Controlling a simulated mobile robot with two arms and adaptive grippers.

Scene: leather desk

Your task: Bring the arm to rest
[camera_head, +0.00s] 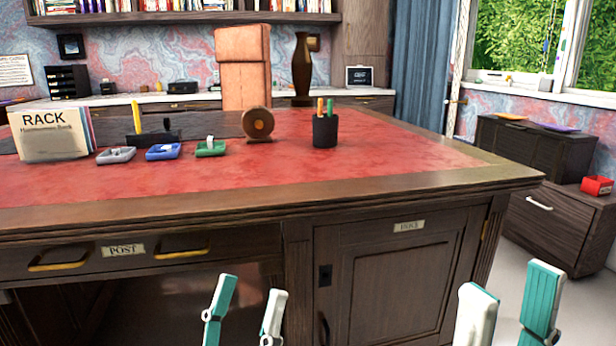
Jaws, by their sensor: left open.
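My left gripper (248,302) shows at the bottom edge, left of centre, in front of the desk (330,212). Its two teal and white fingers are apart, with nothing between them. My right gripper (511,297) shows at the bottom right, in front of the desk's right end. Its fingers are also apart and empty. Both grippers appear lower than the desktop in the picture. The arms behind the fingers are out of view.
A dark cabinet (560,225) stands at right. Floor shows between it and the desk.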

